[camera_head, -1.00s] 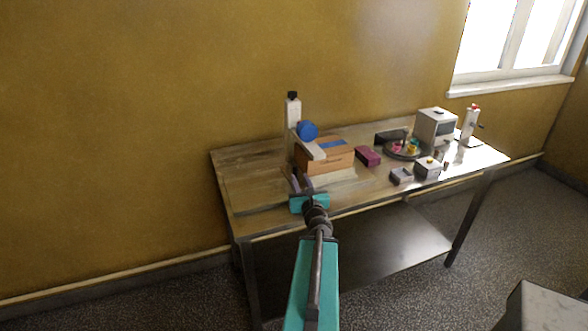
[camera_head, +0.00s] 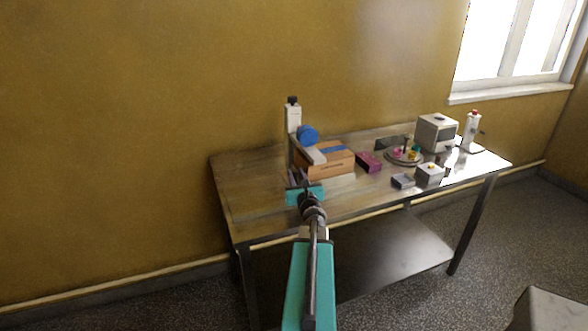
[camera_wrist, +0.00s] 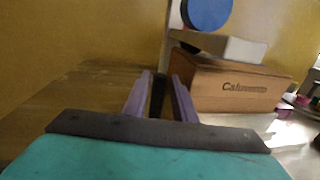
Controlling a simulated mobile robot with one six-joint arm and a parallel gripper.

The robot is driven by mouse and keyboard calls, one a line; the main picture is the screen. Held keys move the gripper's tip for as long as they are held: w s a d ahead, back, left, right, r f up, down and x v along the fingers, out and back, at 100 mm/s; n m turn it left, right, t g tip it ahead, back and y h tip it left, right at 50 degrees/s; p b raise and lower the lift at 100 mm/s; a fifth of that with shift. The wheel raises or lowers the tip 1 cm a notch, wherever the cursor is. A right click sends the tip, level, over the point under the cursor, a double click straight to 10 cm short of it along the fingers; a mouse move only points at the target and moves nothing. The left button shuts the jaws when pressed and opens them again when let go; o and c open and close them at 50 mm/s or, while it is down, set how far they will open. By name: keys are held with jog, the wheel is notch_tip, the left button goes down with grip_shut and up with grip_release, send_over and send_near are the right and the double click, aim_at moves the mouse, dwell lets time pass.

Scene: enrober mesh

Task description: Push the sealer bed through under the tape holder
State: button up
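The sealer stands on the table's left half. Its tape holder has a white post (camera_head: 293,118), a blue tape roll (camera_head: 308,134) and a pale arm. A brown carton (camera_head: 327,163) with a blue strip on top lies beneath and beside the arm; the wrist view shows its printed side (camera_wrist: 235,90). I cannot make out the bed, which is hidden by the carton and my arm. My gripper (camera_wrist: 158,80) is at the table's front left, left of the carton. Its purple fingers are apart with a dark strip between them; I cannot tell whether they touch it.
A purple box (camera_head: 368,162), a round tray (camera_head: 392,158) of colored pieces, small grey boxes (camera_head: 429,174), a white appliance (camera_head: 436,132) and a white stand (camera_head: 471,130) fill the right half. The table's left end (camera_head: 238,190) is clear. A wall closes the back.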

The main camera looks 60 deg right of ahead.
jog(key=shift+p+x, duration=0.65)
jog(key=shift+x, duration=1.75)
grip_shut()
